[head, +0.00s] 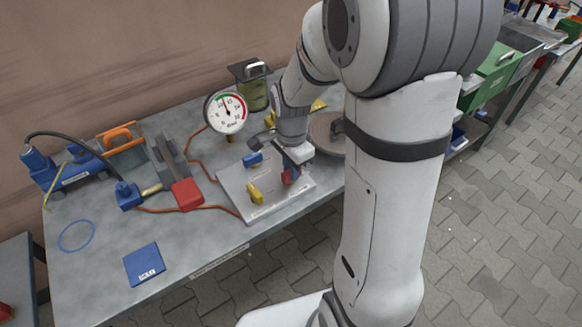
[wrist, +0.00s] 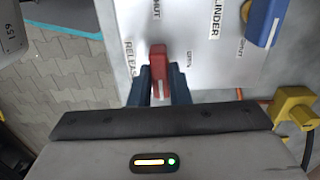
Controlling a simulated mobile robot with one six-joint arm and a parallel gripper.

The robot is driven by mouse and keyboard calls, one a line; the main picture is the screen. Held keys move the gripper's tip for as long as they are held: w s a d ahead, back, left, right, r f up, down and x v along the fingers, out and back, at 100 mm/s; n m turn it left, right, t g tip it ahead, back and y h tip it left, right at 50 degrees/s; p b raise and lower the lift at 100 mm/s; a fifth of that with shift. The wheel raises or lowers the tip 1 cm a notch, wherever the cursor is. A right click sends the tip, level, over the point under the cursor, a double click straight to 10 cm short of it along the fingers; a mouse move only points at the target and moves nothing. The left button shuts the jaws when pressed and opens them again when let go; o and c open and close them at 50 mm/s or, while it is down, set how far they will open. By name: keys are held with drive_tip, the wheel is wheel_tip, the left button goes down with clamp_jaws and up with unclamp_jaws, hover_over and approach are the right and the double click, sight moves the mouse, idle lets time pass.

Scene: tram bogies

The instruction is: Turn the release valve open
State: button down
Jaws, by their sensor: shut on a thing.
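The release valve's red handle (wrist: 158,62) stands on a light metal panel (wrist: 215,80) beside the printed word RELEASE. In the wrist view it lies lengthwise up and down the picture, with a label above that seems to read SHUT and one to its right that seems to read OPEN. My gripper (wrist: 159,90) is shut on this handle, one blue finger on each side. In the head view my gripper (head: 290,176) reaches down to the panel's right part, and the handle shows only partly beneath it.
A red block (head: 187,194) and hoses lie left. A blue pad (head: 144,264) lies at the bench front, with bare bench around it.

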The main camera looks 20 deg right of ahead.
drive_tip(key=n, duration=0.8)
drive_tip(key=shift+n, duration=0.3)
drive_tip(key=n, duration=0.4)
drive_tip(key=shift+n+p, duration=0.3)
drive_tip(key=shift+p, duration=0.05)
drive_tip(key=n, duration=0.4)
drive_tip(key=shift+n, duration=0.3)
drive_tip(key=c, duration=1.4)
unclamp_jaws()
drive_tip(key=shift+o, duration=0.2)
